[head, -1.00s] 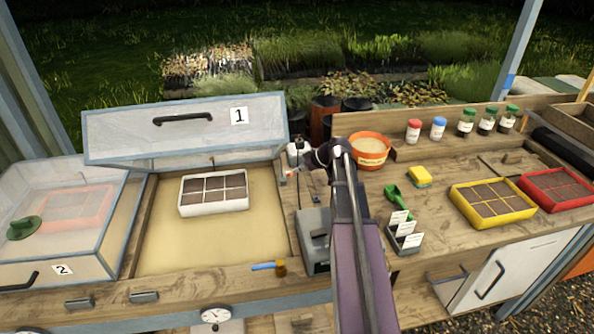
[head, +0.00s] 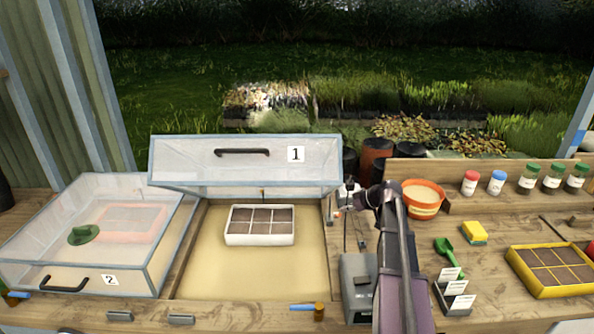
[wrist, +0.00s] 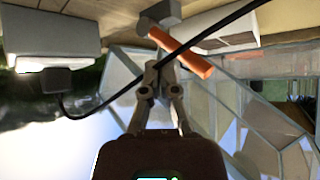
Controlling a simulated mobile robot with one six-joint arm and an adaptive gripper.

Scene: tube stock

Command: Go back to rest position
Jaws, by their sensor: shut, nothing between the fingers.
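My arm reaches up from the lower right of centre in the head view, and its end is beside the right edge of open cold frame 1. My gripper (wrist: 163,65) shows in the wrist view with its two fingers together and nothing between them. In the head view the gripper is small and partly hidden among dark parts near a grey box. An orange bar (wrist: 180,52) and a dark cable (wrist: 205,42) show close to the fingertips in the wrist view.
Cold frame 1's lid (head: 220,170) stands raised; a white tray (head: 259,240) lies inside. Closed cold frame 2 (head: 130,262) is at left. An orange pot (head: 423,210), yellow sponge (head: 474,232), green scoop (head: 446,250), label holder (head: 455,298) and yellow tray (head: 550,292) are right of my arm.

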